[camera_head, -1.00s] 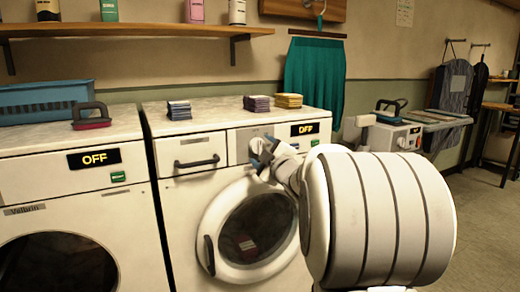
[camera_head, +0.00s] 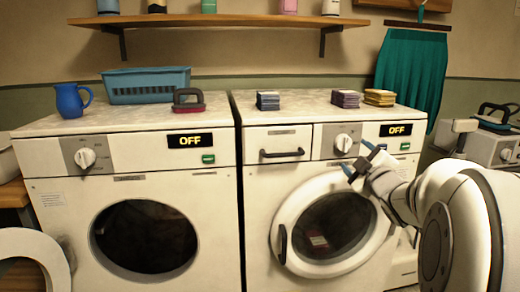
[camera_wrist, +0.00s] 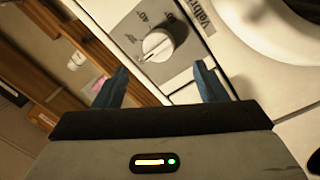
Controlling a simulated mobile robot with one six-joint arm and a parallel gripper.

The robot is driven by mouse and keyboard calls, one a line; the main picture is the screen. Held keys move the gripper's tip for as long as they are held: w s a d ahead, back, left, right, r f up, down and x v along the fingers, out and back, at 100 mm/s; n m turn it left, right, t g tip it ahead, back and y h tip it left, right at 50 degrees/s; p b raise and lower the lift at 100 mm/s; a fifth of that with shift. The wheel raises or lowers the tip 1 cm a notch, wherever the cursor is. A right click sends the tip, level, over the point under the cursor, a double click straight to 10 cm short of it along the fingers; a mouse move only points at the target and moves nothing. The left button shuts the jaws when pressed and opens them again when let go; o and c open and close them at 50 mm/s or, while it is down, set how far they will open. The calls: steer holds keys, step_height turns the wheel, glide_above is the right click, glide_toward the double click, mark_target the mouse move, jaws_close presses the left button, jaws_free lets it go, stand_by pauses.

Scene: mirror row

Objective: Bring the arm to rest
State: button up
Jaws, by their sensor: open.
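My gripper (camera_head: 359,160) is in front of the right washing machine (camera_head: 262,205), by its dial (camera_head: 343,143) and the top of its round door. Its two blue fingers are apart and nothing shows between them. In the wrist view my gripper (camera_wrist: 160,72) is open and empty, with a dial (camera_wrist: 157,45) on a grey panel beyond the fingertips. Whether the fingers touch the machine, I cannot tell. My arm reaches in from the right edge and hides the machine's lower right part.
The left washing machine (camera_head: 200,270) stands beside the right one; its open door (camera_head: 55,243) juts out at far left. A blue jug (camera_head: 71,101), a blue basket (camera_head: 125,88) and folded cloth stacks (camera_head: 345,99) sit on top. A shelf (camera_head: 225,20) runs above.

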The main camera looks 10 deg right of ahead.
steer(key=s+a+r+m+g+p, duration=0.3)
steer(key=s+a+m+g+p, duration=0.2)
steer(key=s+a+g+p, duration=0.3)
steer(key=s+a+r+m+g+p, duration=0.3)
steer(key=s+a+m+g+p, duration=0.2)
steer(key=s+a+p, duration=0.6)
steer(key=s+g+p, duration=0.2)
steer(key=s+p, duration=0.4)
steer(key=s, duration=0.2)
steer(key=shift+s+m+g+y, duration=0.25)
steer(key=shift+m+g+y, duration=0.05)
steer(key=shift+m+g, duration=0.1)
